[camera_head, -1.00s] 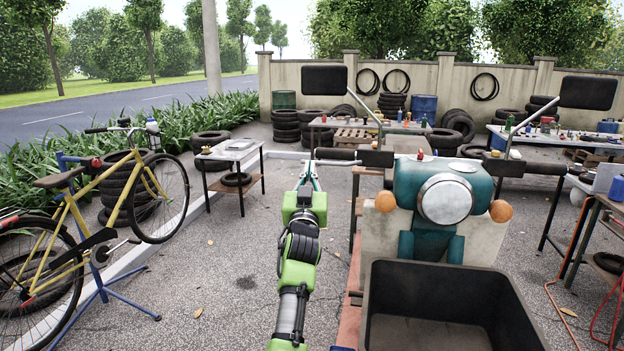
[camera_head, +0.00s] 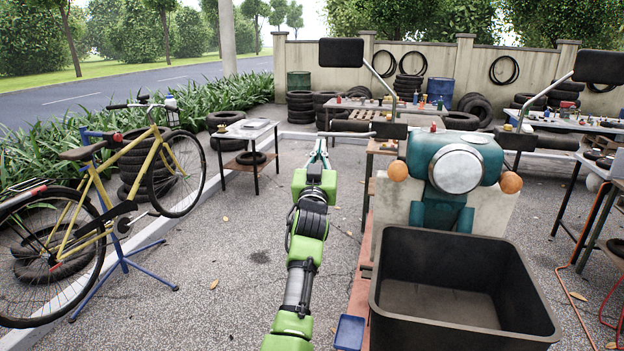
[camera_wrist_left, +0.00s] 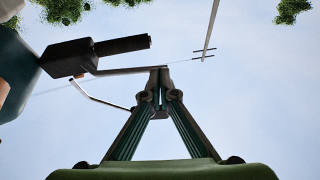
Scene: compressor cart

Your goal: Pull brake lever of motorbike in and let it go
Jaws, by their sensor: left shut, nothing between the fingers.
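The teal motorbike (camera_head: 457,170) stands right of centre, its round headlight facing me. Its dark handlebar grip (camera_head: 350,126) points left, with the thin brake lever (camera_head: 350,134) alongside it. In the left wrist view, the grip (camera_wrist_left: 122,45) and lever (camera_wrist_left: 125,71) come in from the left. My right gripper is not in view.
A mirror (camera_head: 341,52) stands above the grip on a bent stem. A black open bin (camera_head: 400,262) is in front of the motorbike. A yellow bicycle (camera_head: 120,205) on a stand and a small table (camera_head: 245,130) are at the left. The ground between is clear.

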